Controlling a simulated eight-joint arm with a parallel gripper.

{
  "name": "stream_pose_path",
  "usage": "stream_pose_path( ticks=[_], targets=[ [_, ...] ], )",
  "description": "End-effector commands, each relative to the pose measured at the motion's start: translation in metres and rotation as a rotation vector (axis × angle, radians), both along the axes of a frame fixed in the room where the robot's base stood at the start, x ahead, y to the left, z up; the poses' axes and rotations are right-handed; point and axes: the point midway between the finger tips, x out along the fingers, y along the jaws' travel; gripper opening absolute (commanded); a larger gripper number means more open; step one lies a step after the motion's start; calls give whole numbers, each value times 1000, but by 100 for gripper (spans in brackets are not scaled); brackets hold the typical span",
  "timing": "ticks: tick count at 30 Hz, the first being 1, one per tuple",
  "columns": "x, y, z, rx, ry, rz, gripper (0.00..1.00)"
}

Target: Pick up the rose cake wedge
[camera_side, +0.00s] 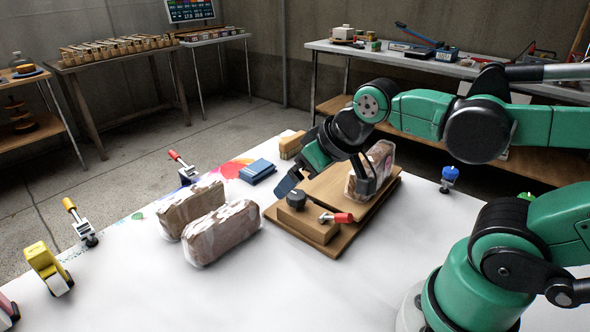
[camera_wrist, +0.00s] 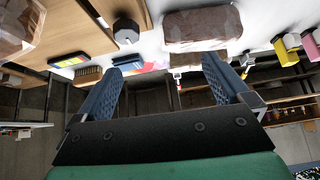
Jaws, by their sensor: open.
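A pink piece (camera_side: 8,312), matching the rose cake wedge in colour, stands at the left edge of the side view, partly cut off. It also shows near the right edge of the wrist view (camera_wrist: 312,45), beside a yellow piece (camera_wrist: 285,50). Its full shape cannot be made out. My gripper (camera_side: 328,185) is tilted above the wooden board, far to the right of the pink piece. In the wrist view my gripper (camera_wrist: 165,85) has its two blue fingers wide apart, with nothing held between them.
Two wrapped loaves (camera_side: 222,232) lie mid-table, between my gripper and the pink piece. Another wrapped loaf (camera_side: 380,160) stands on the wooden board (camera_side: 345,232), close to my gripper. The yellow piece (camera_side: 48,268) and a red-handled clamp (camera_side: 183,167) stand along the left edge. The front table is clear.

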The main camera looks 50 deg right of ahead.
Motion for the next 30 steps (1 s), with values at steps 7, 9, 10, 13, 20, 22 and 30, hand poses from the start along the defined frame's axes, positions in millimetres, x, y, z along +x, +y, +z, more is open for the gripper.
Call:
stream_pose_path(
  ticks=[7,9,10,13,20,22,30],
  targets=[
    [-3,4,-6,-17,-17,39,92],
    [-3,4,-6,-17,-16,39,92],
    [-3,4,-6,-16,-16,38,92],
    [-3,4,-5,-16,-15,36,92],
    [6,7,-1,86,33,-69,92],
    [16,11,2,177,80,-169,92],
    [66,33,-7,564,358,-710,92]
  ],
)
